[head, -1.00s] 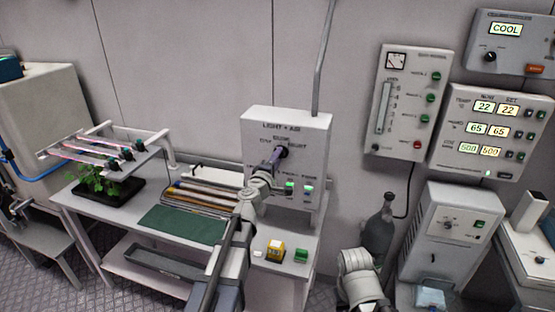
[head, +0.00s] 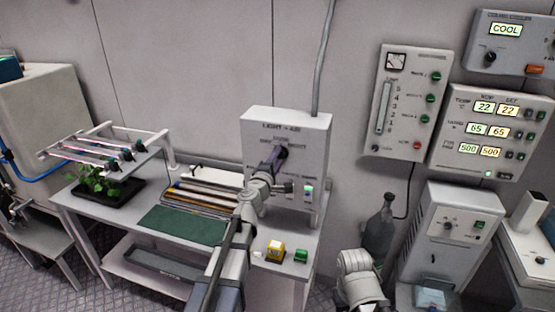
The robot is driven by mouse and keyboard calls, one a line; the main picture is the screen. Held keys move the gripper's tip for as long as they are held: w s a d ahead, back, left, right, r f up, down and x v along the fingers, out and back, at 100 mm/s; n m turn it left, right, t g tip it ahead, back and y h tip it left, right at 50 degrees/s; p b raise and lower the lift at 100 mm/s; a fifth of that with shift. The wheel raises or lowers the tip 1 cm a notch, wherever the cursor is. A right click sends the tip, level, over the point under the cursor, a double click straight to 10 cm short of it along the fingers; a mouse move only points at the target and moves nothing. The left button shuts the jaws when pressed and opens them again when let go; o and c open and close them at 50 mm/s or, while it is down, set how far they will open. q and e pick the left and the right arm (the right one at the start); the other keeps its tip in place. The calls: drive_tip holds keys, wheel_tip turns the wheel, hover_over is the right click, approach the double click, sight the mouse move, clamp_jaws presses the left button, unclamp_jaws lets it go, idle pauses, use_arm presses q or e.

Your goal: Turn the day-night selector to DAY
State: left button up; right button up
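The day-night selector (head: 283,152) is a dark knob on the front of the white LIGHT + AIR box (head: 315,135), which stands on the table by the wall. My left gripper (head: 276,158) is at the knob, in front of the panel. Its fingers overlap the knob in the picture, and I cannot tell whether they are closed on it. The knob's pointing direction is too small to read. My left arm hides the lower left of the panel. My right arm shows at the bottom, with its gripper not clearly visible.
The table holds a green mat (head: 183,226), a yellow block (head: 275,250) and a green block (head: 300,256). A seedling tray (head: 125,192) sits under the light rack (head: 100,150) at left. A dark bottle (head: 380,225) and a grey cabinet (head: 440,240) stand at right.

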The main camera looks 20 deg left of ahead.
use_arm(q)
drive_tip(key=o, duration=0.3)
drive_tip(key=s, duration=0.7)
drive_tip(key=shift+s+a+f, duration=0.15)
drive_tip(key=shift+s+a, duration=0.1)
drive_tip(key=shift+s, duration=0.15)
drive_tip(key=shift+d, duration=0.1)
